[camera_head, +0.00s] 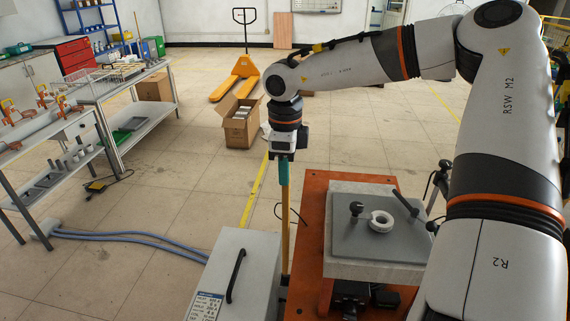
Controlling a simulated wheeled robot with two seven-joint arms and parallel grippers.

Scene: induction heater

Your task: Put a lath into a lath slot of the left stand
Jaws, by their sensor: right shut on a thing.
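My right gripper (283,156) points down and is shut on the top of a long, thin lath (285,230). The lath hangs about upright, with a teal upper part and a yellow-brown lower part. It stands between a grey box with a black handle (215,258) and an orange-red bench (311,212). Small dark parts show at its lower end, and I cannot tell whether it sits in a slot. I cannot make out for sure which thing is the left stand. My left gripper is not in view.
A grey plate (350,245) with a white ring (381,221) and black knobs lies on the orange-red bench. Blue hoses (130,236) run over the floor at left. An open carton (240,128) and a yellow pallet truck (236,80) stand behind. Open floor lies at mid-left.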

